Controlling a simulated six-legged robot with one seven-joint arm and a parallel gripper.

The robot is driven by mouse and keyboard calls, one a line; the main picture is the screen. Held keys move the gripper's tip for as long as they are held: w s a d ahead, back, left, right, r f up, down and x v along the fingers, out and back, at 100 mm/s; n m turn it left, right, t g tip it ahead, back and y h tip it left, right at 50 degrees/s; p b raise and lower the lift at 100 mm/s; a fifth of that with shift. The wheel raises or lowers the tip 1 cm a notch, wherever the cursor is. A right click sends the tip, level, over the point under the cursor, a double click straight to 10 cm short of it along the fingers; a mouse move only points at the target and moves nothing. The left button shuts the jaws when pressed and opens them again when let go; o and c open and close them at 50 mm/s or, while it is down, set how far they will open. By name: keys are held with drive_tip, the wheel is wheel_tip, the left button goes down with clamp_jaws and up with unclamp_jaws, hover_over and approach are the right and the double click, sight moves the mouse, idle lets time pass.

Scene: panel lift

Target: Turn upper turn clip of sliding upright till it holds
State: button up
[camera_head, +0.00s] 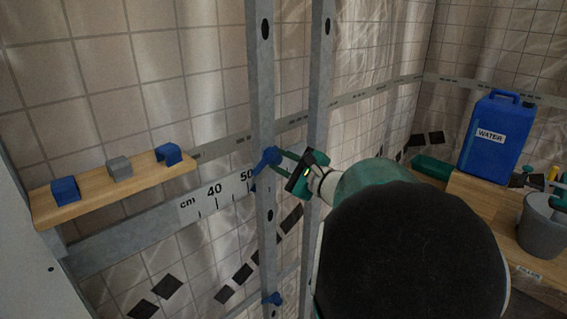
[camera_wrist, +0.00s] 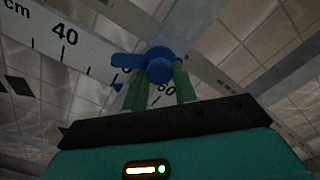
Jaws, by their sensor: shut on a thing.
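Two grey metal uprights stand in the middle of the body camera view, a left upright (camera_head: 263,95) and a right upright (camera_head: 318,90). The blue upper turn clip (camera_head: 268,158) is on the left upright, level with the ruler's 50 mark. A lower blue clip (camera_head: 272,298) sits further down the same upright. My gripper (camera_head: 280,160) reaches in from the right, its green fingers shut on the upper clip. In the wrist view, the clip's blue knob (camera_wrist: 160,66) is between the fingertips (camera_wrist: 159,85), and its lever points left. The clip's back side is hidden.
A horizontal cm ruler rail (camera_head: 213,200) runs behind the uprights. A wooden shelf (camera_head: 120,188) at left holds two blue blocks and a grey one. At right, a blue water canister (camera_head: 494,138), a green tray (camera_head: 432,168) and a grey bucket (camera_head: 541,228) stand near a wooden counter.

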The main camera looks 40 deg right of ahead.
drive_tip(key=n, duration=1.2)
idle(0.6)
drive_tip(key=o, duration=1)
drive_tip(key=shift+c, duration=0.2)
drive_tip(key=s, duration=1.4)
drive_tip(key=shift+d, duration=0.2)
drive_tip(key=shift+w, duration=0.1)
